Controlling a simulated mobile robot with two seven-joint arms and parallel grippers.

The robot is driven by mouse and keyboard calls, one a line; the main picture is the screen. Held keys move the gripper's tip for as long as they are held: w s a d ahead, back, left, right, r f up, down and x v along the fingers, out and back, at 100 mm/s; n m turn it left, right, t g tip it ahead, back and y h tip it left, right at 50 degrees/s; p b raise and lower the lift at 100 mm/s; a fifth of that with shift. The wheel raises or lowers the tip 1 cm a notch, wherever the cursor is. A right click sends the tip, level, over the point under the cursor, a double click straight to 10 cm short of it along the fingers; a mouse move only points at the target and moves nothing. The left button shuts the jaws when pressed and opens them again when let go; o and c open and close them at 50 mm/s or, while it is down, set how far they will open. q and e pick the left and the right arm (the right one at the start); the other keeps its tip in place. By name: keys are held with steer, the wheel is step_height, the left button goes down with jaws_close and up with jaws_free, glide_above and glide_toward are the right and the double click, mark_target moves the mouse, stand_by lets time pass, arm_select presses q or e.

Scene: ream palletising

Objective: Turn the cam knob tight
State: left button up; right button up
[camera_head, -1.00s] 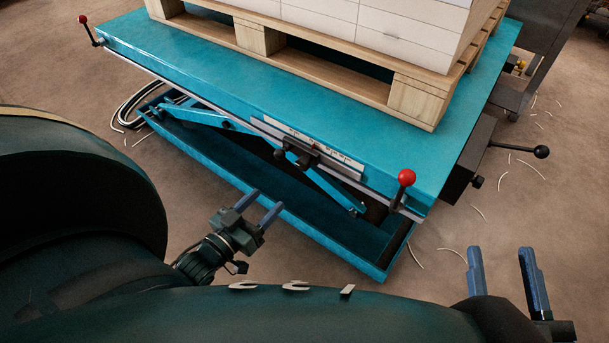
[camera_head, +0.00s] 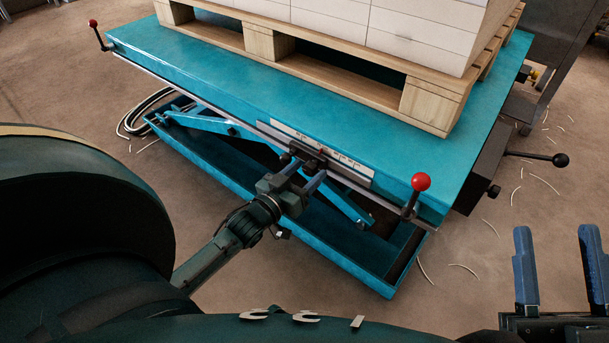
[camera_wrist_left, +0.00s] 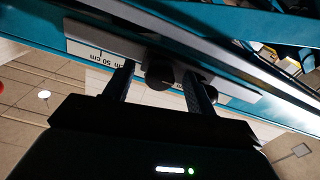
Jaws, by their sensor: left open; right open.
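The dark cam knob (camera_wrist_left: 158,76) sits on a small dark block on the rail along the blue lift table's front edge. It is partly hidden in the head view. A white ruler strip (camera_head: 345,168) runs behind it. My left gripper (camera_head: 308,168) is open at the rail. In the left wrist view its two fingers (camera_wrist_left: 160,72) stand on either side of the knob, with no clear grip on it. My right gripper (camera_head: 555,232) is open and empty at the lower right, away from the table.
The blue lift table (camera_head: 215,55) carries a wooden pallet (camera_head: 432,103) with white reams (camera_head: 415,45). Red-topped levers (camera_head: 420,183) stand at its front corners. A black-knobbed lever (camera_head: 559,160) sticks out at the right. Pale strips litter the floor.

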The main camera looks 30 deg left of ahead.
arm_select(q)
steer(key=c, duration=1)
